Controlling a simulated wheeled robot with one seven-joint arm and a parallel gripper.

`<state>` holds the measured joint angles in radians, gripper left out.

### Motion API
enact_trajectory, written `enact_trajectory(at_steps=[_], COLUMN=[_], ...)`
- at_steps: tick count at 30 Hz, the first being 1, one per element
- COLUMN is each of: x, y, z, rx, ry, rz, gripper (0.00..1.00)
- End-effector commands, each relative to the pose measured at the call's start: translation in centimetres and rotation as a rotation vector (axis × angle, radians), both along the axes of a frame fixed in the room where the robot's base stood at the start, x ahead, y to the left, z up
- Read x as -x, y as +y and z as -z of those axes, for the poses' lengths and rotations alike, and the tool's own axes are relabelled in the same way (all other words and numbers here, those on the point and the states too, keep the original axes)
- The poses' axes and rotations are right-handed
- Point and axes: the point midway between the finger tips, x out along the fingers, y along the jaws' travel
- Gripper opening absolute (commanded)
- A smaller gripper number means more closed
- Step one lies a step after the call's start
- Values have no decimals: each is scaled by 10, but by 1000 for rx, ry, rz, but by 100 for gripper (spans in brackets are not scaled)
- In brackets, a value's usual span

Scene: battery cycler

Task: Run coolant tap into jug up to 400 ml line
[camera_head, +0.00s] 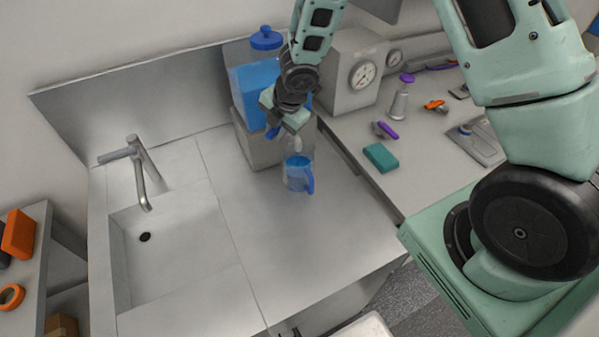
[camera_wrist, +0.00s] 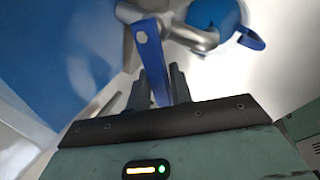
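The coolant tank (camera_head: 250,85) is a clear box of blue liquid with a blue cap, on a grey block. My gripper (camera_head: 274,122) is at its front, over the tap, which it mostly hides. In the wrist view the tap's metal body (camera_wrist: 185,32) shows, and its blue lever (camera_wrist: 150,55) lies between the fingers of my gripper (camera_wrist: 158,85), which look closed on it. The clear jug (camera_head: 299,158) stands upright below the tap. It holds some blue liquid and has a blue handle; it also shows in the wrist view (camera_wrist: 215,15). Its marks are too small to read.
A sink (camera_head: 180,250) with a faucet (camera_head: 145,170) is at left. The steel counter (camera_head: 290,260) in front of the jug is clear. At right are a gauge box (camera_head: 350,75), a teal block (camera_head: 380,157) and a purple-topped bottle (camera_head: 401,98) on a bench.

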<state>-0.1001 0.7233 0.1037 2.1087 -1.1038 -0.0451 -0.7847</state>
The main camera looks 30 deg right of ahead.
Motion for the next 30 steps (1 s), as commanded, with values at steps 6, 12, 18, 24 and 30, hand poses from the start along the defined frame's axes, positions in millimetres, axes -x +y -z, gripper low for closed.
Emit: enact_trajectory(at_steps=[6,12,18,24,30], x=[-9,-22,-24,-27,-29], y=[4,7,6,6,6], z=[6,4,-1,-1,-1], rx=[0,0,0,0,-1], ry=[-4,-3,0,0,-2], rz=[156,425,484,482,481], gripper=[21,21,21,21,21])
